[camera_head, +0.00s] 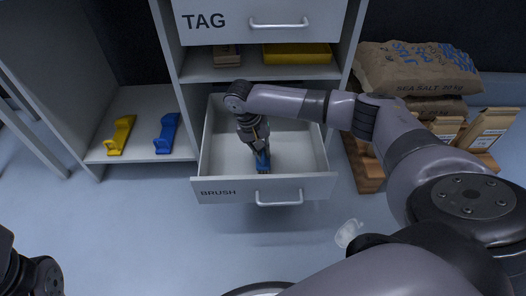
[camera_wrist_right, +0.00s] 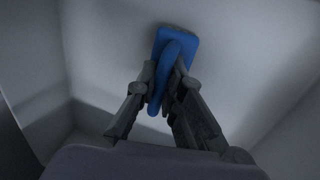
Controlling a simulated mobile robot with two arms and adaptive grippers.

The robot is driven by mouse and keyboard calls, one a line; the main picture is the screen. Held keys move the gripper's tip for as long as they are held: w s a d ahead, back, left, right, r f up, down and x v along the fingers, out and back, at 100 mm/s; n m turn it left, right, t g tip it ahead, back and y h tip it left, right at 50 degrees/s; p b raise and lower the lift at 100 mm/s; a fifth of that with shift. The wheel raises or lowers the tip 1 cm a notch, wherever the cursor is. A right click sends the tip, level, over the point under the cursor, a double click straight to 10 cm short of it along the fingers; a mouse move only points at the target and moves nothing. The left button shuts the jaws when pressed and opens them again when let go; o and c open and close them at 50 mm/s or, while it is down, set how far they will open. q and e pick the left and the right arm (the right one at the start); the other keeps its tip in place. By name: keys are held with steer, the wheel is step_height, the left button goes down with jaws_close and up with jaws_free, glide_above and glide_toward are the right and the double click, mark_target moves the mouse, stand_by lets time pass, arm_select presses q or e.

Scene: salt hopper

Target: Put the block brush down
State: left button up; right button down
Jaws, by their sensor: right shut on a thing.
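The block brush is the blue thing in my right gripper; its blue end (camera_head: 262,163) shows below the fingers in the head view. In the right wrist view the blue brush (camera_wrist_right: 178,45) has a flat block and a curved handle. My right gripper (camera_wrist_right: 165,85) is shut on the handle. In the head view my right gripper (camera_head: 257,144) reaches down inside the open drawer marked BRUSH (camera_head: 230,190). I cannot tell whether the brush touches the drawer floor. My left gripper does not clearly show; only a dark part of my left arm is at the lower left.
A drawer marked TAG (camera_head: 225,35) is above, over a shelf with a yellow thing (camera_head: 297,54) and a brown block (camera_head: 226,54). A yellow tool (camera_head: 120,135) and a blue tool (camera_head: 166,134) stand on the left shelf. Salt sacks (camera_head: 415,70) lie at right.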

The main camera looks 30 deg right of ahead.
steer(key=shift+f, duration=0.1)
steer(key=c, duration=1.7)
jaws_free()
